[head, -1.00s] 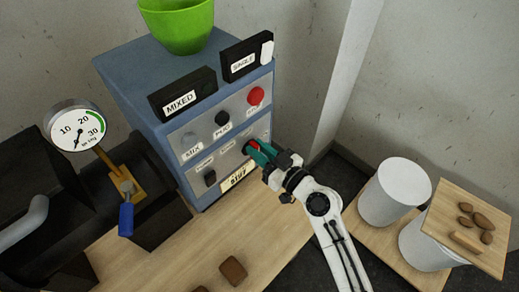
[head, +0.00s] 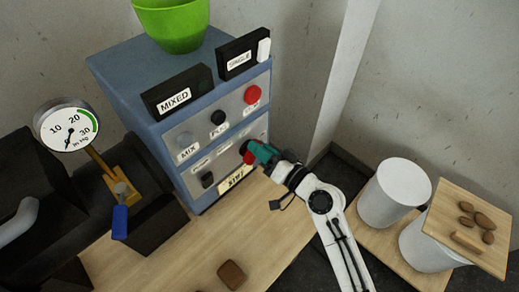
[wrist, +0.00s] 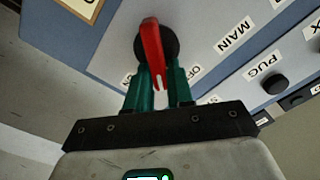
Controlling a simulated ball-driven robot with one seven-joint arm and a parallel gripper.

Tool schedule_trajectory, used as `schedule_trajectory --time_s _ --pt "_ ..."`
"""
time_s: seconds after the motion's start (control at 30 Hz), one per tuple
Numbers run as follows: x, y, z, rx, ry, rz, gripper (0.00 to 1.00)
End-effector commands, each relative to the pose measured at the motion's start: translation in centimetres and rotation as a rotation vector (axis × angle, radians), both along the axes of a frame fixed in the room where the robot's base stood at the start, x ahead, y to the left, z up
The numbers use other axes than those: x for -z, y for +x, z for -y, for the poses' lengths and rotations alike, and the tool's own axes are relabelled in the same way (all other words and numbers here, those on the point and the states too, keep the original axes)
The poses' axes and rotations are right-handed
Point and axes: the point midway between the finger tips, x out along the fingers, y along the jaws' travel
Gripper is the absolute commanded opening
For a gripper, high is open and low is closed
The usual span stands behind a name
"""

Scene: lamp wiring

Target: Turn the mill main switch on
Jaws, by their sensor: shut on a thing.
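The main switch is a red rotary handle (wrist: 152,48) on a round black base, on the blue mill panel beside the MAIN label (wrist: 233,36). In the wrist view the handle points down toward my gripper (wrist: 160,82), tilted slightly to the right. The green fingers are shut on the handle, one on each side. The OFF label (wrist: 195,72) shows just right of the fingers. Another label left of the fingers is mostly covered. In the head view my gripper (head: 258,151) reaches the panel's right edge, with a bit of the red handle (head: 248,158) showing.
A PUG knob (wrist: 274,83) sits to the right in the wrist view. In the head view, a red button (head: 252,94) and black knob (head: 218,118) are above. A pressure gauge (head: 68,125) stands left. White cylinders (head: 394,190) stand right. A brown lump (head: 232,273) lies on the table.

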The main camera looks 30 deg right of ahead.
Motion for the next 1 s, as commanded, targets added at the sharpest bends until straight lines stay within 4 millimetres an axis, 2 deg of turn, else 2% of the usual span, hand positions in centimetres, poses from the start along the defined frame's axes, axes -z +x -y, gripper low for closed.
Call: schedule_trajectory --time_s 0.6,1.0 --pt "1.0 0.2 0.7 0.002 0.546 -0.180 0.00" --pt "1.5 0.2 0.8 0.003 0.779 -0.254 0.00"
